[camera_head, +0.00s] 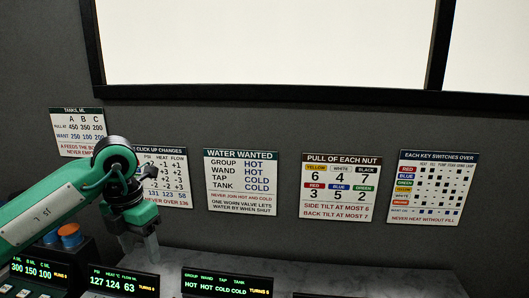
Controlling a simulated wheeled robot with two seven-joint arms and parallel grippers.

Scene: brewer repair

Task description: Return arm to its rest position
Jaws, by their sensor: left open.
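My left arm, green and grey, comes in from the left edge and reaches up to a dark joint, then down to the wrist. My left gripper (140,250) points down above the grey counter, with its grey fingers apart and nothing seen between them. It is behind and between the lit displays. My right arm and gripper do not show.
The grey counter (350,278) has a clear stretch at the right. Lit displays stand along the front, one reading 127 124 63 (123,284), one HOT HOT COLD COLD (227,284). Orange-topped blue knobs (71,238) sit at left. Signs (241,184) hang on the wall.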

